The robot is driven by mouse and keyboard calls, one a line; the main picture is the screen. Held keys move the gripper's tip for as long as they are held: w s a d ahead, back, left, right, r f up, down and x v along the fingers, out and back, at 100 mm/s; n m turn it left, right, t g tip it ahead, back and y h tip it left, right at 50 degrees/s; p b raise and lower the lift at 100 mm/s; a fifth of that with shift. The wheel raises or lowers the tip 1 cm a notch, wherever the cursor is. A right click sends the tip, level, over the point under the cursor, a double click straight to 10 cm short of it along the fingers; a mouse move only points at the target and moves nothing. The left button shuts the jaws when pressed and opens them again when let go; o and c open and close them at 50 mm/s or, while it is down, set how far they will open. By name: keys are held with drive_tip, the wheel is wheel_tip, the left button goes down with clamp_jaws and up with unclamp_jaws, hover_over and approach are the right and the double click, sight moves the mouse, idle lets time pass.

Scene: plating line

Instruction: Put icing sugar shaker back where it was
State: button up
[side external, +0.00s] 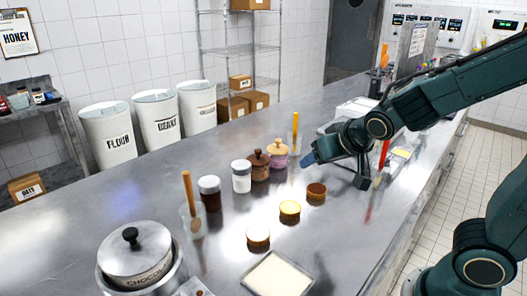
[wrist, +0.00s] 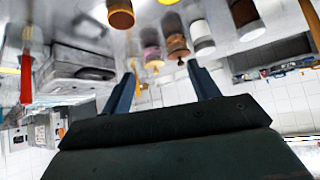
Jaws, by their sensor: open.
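The white shaker (side external: 241,178) with a grey lid, likely the icing sugar shaker, stands upright on the steel counter between a dark brown shaker (side external: 209,195) and a brown lidded jar (side external: 259,167). Its label is not readable. The white shaker also shows upside down in the wrist view (wrist: 201,38), beyond my fingers. My gripper (side external: 335,170) is open and empty above the counter, to the right of the shakers and jars, apart from them. Both fingers show spread in the wrist view (wrist: 162,88).
A pink lidded jar (side external: 278,156) stands nearest my gripper in the row. Three small tarts, one here (side external: 290,211), sit in front. A yellow stick (side external: 295,130) stands behind; a red-handled tool (side external: 384,154) is beside my arm. A pot (side external: 135,258) and tray (side external: 278,276) are near.

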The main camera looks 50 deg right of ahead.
drive_tip(key=s+a+r+n+g+y, duration=0.1)
drive_tip(key=s+a+r+n, duration=0.1)
drive_tip(key=s, duration=0.6)
drive_tip(key=s+a+r+n+g+y, duration=0.1)
drive_tip(key=s+r+n+y, duration=0.1)
drive_tip(key=s, duration=0.5)
drive_tip(key=shift+s+a+r+g, duration=0.3)
drive_tip(key=shift+s+a+r, duration=0.1)
drive_tip(key=shift+r, duration=0.35)
drive_tip(key=shift+w, duration=0.1)
